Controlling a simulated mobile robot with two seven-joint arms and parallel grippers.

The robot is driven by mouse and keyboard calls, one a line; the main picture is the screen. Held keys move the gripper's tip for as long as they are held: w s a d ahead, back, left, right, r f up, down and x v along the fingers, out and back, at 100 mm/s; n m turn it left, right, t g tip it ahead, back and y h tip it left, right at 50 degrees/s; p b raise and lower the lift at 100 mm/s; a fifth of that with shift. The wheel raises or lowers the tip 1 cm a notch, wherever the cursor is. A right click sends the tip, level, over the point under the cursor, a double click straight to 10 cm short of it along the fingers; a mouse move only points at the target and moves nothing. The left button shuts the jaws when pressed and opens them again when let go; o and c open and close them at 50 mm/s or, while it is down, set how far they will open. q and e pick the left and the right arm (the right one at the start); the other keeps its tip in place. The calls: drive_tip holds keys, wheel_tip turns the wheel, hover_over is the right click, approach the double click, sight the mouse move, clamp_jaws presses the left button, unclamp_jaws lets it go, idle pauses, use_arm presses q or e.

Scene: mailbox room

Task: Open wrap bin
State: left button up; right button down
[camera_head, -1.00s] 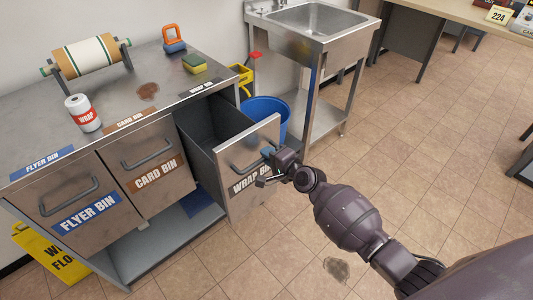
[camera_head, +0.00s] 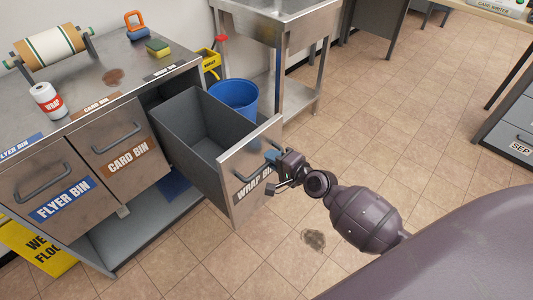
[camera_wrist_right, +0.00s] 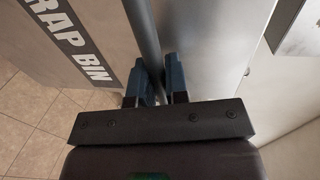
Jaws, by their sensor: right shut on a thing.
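The wrap bin (camera_head: 232,192) is a grey metal drawer at the right end of the steel counter. It is pulled well out, and its empty-looking dark inside (camera_head: 205,135) shows from above. My right gripper (camera_head: 273,160) is at the bin's front face, shut on its bar handle. In the right wrist view the handle (camera_wrist_right: 143,40) runs between the two blue fingertips (camera_wrist_right: 157,85), beside the "WRAP BIN" label (camera_wrist_right: 70,45). The gripper and arm hide part of the label in the head view. My left gripper is not in view.
The closed card bin (camera_head: 125,145) and flyer bin (camera_head: 55,190) are to the left. A blue bucket (camera_head: 235,97) stands behind the open drawer, near the sink's legs. A yellow floor sign (camera_head: 40,248) is at lower left. Tiled floor (camera_head: 400,130) to the right is clear.

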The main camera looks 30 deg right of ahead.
drive_tip(key=shift+s, duration=0.15)
drive_tip(key=c, duration=1.1)
unclamp_jaws()
drive_tip(key=shift+c, duration=0.2)
drive_tip(key=shift+s+d, duration=0.1)
drive_tip(key=shift+s, duration=0.05)
drive_tip(key=v, duration=1)
drive_tip(key=shift+s, duration=0.2)
